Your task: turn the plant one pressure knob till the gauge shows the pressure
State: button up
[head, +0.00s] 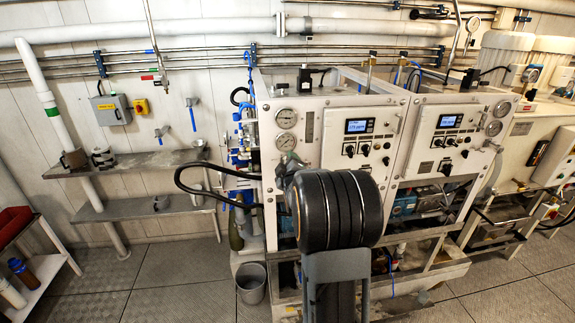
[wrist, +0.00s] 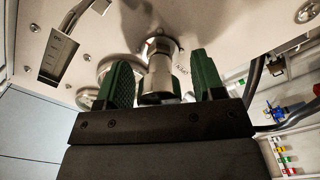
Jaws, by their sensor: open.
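The pressure knob (wrist: 158,75) is a shiny metal cylinder on the pale panel in the wrist view. My gripper (wrist: 161,66) is open, with one green finger on each side of the knob. A gap shows beside each finger, so neither appears to touch it. In the head view, my arm and gripper (head: 290,160) reach to the left panel and largely hide the knob. Two round gauges, an upper gauge (head: 285,118) and a lower gauge (head: 286,141), sit above it. Their needles are too small to read.
The left panel has a lit display (head: 359,126) with small black knobs below. A similar panel with its own display (head: 450,121) stands to the right. A black hose (head: 195,190) loops out at left.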

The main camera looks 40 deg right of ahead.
jog(key=c, duration=0.9)
jog(key=shift+f+b, duration=0.1)
jog(key=shift+b, duration=0.2)
